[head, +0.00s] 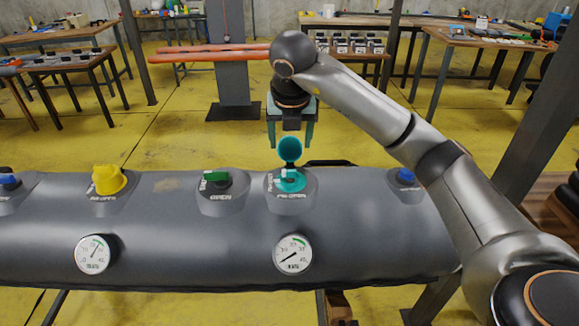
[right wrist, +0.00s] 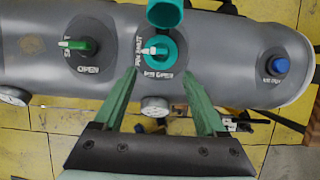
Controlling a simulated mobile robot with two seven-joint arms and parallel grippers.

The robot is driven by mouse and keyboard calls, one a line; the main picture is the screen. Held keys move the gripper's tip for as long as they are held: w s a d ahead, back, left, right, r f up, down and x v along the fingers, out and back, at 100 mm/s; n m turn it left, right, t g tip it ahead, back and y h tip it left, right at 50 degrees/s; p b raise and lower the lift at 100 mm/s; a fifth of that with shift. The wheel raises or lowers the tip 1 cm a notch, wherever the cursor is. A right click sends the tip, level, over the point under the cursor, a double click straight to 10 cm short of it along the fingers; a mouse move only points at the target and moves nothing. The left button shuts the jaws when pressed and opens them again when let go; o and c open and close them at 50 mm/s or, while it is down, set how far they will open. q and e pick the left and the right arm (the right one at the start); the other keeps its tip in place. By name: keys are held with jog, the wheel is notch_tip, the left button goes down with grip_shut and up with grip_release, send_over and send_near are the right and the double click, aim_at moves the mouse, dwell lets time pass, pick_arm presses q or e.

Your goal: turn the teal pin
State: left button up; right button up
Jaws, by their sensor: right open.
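The teal pin sits in a round teal valve (head: 291,182) on top of the grey inflatable tube (head: 160,225), with lettering around it. In the right wrist view the teal valve (right wrist: 170,50) shows its pin (right wrist: 153,50) as a small pale-tipped bar pointing left. A teal cap (head: 289,150) stands open at the valve's far side; it also shows in the right wrist view (right wrist: 165,13). My right gripper (head: 290,138) is open and empty above and behind the valve, pointing down. In its wrist view the fingers (right wrist: 160,82) flank the valve, apart from it. My left gripper is not in view.
A green pin (head: 216,177) and a yellow cap (head: 108,180) are left of the teal valve. A blue valve (head: 406,175) is to the right. Two round gauges (head: 292,254) face front. Tables with items stand behind, and a dark post (head: 525,125) rises at right.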

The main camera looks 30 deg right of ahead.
aim_at(289, 170)
jog(key=p+x, duration=0.1)
jog(key=x, duration=1.1)
jog(key=shift+f+p, duration=0.25)
jog(key=shift+p, duration=0.1)
grip_shut()
